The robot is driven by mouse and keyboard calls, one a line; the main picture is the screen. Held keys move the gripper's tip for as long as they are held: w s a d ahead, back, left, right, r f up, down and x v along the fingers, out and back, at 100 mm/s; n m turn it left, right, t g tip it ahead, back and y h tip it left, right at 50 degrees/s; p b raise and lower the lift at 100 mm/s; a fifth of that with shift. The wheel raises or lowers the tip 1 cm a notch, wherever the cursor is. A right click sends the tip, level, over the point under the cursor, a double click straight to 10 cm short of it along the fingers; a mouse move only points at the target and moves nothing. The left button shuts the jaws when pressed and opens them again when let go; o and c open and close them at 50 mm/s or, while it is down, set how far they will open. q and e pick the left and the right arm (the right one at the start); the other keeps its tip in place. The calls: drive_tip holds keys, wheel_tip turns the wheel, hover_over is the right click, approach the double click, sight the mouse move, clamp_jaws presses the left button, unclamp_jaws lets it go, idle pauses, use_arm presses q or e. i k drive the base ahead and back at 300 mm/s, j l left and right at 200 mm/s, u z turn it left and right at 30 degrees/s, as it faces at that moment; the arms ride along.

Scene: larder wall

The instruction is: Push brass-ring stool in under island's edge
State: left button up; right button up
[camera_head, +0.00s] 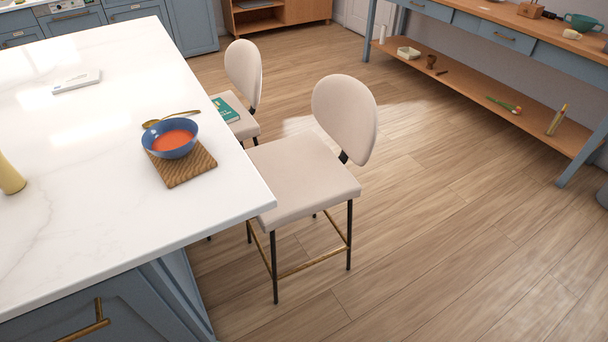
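The near stool (304,180) has a cream seat and rounded back, dark legs and a brass foot ring (312,262). It stands at the right side of the island (110,190). Its seat's left part is hidden by the white top's edge, and most of the seat and the whole back are out in the open. A second cream stool (244,72) stands farther back along the same side, with a green book (225,109) on its seat. Its foot ring is hidden. Neither of my grippers is in view.
A blue bowl of red soup (172,141) sits on a wooden board (183,168) near the island's edge, beside a brass spoon (170,118). A blue-framed bench (500,84) with a low shelf stands at the right. The wooden floor (450,230) right of the stools is clear.

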sight(305, 177)
drive_tip(key=k, duration=0.7)
drive_tip(key=k+u, duration=0.35)
drive_tip(key=k+j+u, duration=0.15)
drive_tip(key=u, duration=0.2)
drive_tip(key=l+u, duration=0.1)
drive_tip(key=u, duration=1.25)
drive_tip(key=l+u, duration=0.1)
drive_tip(key=l, duration=3.65)
